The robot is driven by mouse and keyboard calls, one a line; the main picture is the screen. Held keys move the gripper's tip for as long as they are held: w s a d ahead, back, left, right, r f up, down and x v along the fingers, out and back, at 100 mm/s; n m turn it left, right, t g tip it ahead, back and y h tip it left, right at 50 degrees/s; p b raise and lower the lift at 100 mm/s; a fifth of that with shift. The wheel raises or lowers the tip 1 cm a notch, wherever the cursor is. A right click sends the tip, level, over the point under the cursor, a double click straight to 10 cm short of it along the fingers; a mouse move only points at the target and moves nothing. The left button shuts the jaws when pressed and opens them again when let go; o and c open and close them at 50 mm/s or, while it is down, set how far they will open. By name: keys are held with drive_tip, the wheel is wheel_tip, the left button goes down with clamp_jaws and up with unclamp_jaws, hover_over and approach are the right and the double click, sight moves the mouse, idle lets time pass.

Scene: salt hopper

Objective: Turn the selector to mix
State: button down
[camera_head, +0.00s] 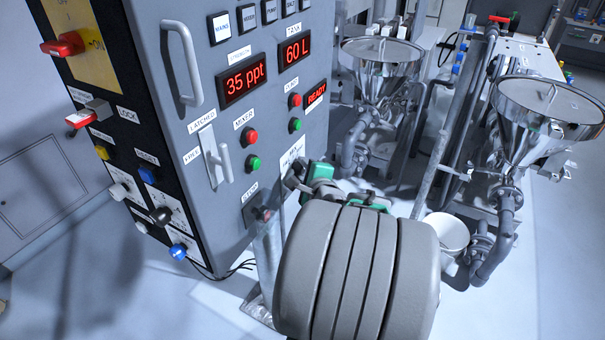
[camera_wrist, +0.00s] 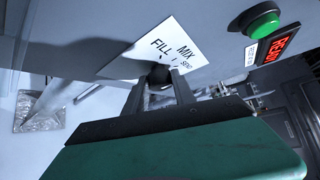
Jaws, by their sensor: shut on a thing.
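The selector is a small dark knob (camera_wrist: 159,73) on a white plate (camera_wrist: 172,47) marked FILL, MIX and SEND in the wrist view. My gripper (camera_wrist: 160,84) has its two fingers on either side of the knob and is shut on it. The knob's pointer is hidden between the fingers, so I cannot tell which mark it faces. My gripper (camera_head: 297,178) covers the knob there, and my arm fills the lower middle.
A latch handle (camera_head: 222,162) sticks out to the left. A red READY display (camera_head: 316,95) is lit. Steel hoppers (camera_head: 546,108) and pipes stand at right. A grey post (camera_head: 268,250) stands below the panel.

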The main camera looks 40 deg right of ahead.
drive_tip(key=c, duration=1)
unclamp_jaws()
drive_tip(key=shift+c, duration=0.2)
drive_tip(key=v, duration=0.7)
drive_tip(key=shift+s+a, duration=0.15)
drive_tip(key=shift+s, duration=0.2)
drive_tip(key=shift+s, duration=0.1)
